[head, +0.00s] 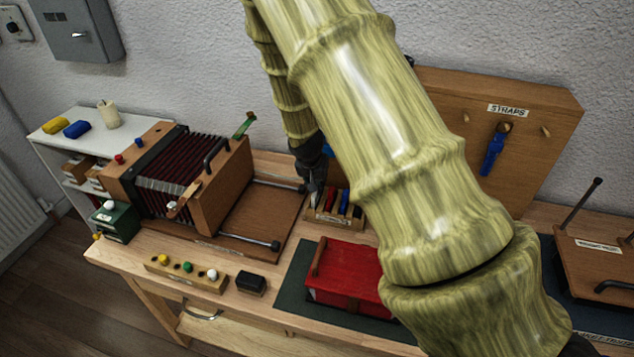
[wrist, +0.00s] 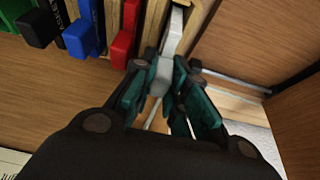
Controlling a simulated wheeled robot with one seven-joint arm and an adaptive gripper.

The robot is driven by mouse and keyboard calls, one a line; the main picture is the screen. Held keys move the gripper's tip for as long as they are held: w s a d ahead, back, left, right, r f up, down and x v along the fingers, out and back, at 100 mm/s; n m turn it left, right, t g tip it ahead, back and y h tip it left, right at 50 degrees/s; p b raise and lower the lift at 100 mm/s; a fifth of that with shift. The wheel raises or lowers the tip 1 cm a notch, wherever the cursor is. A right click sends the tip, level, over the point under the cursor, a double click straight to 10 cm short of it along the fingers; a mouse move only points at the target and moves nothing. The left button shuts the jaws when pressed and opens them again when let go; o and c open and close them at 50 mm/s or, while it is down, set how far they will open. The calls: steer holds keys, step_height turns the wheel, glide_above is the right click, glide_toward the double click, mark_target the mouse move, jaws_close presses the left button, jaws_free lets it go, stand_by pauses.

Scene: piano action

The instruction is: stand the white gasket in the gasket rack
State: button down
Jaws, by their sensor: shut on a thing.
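My gripper (wrist: 163,72) has teal fingertips, shut on the white gasket (wrist: 161,77). It is at the right end of the wooden gasket rack (wrist: 154,24). The gasket's far part lies between two wooden dividers of the rack's end slot; I cannot tell whether it rests on the bottom. Red (wrist: 123,42), blue (wrist: 80,38) and black (wrist: 38,28) gaskets stand in slots to the left in the wrist view. In the head view my gripper (head: 315,182) is over the left end of the rack (head: 323,217), with my arm covering the rack's right side.
A brown bellows instrument (head: 222,175) stands on a board left of the rack. A red box (head: 345,272) sits on a dark mat in front. A straps board (head: 545,110) stands behind. A holder with coloured knobs (head: 187,274) and a black block (head: 251,283) are at the front.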

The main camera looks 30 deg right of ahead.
steer(key=shift+f+b, duration=0.4)
steer(key=shift+f, duration=0.25)
stand_by(0.3)
steer(key=c, duration=1.1)
jaws_free()
steer(key=shift+r, duration=0.1)
steer(key=shift+r+p, duration=2.4)
steer(key=shift+r, duration=1.3)
